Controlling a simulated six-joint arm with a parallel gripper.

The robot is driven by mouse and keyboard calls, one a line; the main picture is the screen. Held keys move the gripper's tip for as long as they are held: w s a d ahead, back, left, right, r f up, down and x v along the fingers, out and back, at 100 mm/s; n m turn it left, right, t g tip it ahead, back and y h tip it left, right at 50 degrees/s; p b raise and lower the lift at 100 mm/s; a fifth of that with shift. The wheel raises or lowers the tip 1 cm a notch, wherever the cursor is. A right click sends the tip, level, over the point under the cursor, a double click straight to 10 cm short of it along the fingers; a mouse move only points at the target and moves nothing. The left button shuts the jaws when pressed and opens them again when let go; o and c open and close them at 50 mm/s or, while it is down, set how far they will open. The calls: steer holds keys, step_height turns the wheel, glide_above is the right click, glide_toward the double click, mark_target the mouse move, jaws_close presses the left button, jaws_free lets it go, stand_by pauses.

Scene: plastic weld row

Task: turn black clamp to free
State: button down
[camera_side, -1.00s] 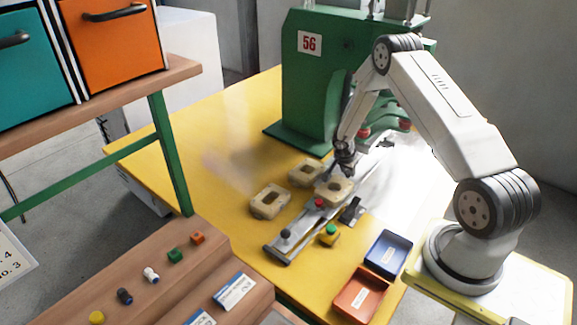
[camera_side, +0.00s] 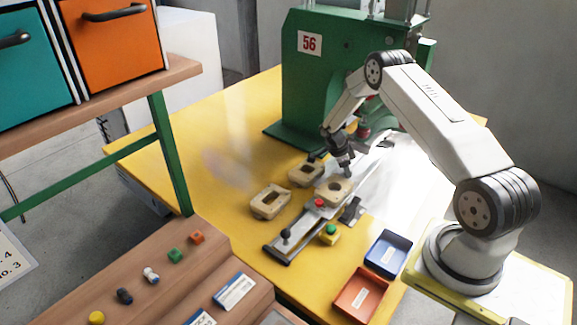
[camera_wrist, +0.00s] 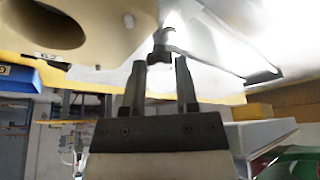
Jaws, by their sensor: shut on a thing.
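My gripper (camera_side: 347,172) is at the far side of the tan block (camera_side: 334,190) on the grey metal fixture, with its wrist tilted. In the wrist view my gripper (camera_wrist: 160,68) has its two dark fingers around a small black piece, which I take to be the black clamp (camera_wrist: 160,49). The large tan block (camera_wrist: 55,25) is beside it at the upper left. The side view shows another black bracket-like part (camera_side: 351,210) at the fixture's right edge. The fingertips are too small there to show the grip clearly.
Two tan blocks (camera_side: 269,201) (camera_side: 306,172) lie left of the fixture. A red button (camera_side: 319,202), a green-topped button (camera_side: 330,234) and a black-knobbed lever (camera_side: 286,234) are nearby. Blue (camera_side: 405,243) and orange (camera_side: 380,291) trays stand in front. The green machine (camera_side: 310,90) rises behind.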

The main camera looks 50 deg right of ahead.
steer(key=shift+m, duration=0.3)
steer(key=c, duration=0.7)
jaws_free()
steer(key=shift+o, duration=0.2)
steer(key=shift+r, duration=0.15)
steer(key=v, duration=0.7)
steer(key=shift+r, duration=0.3)
steer(key=shift+w, duration=0.15)
steer(key=shift+r, duration=0.1)
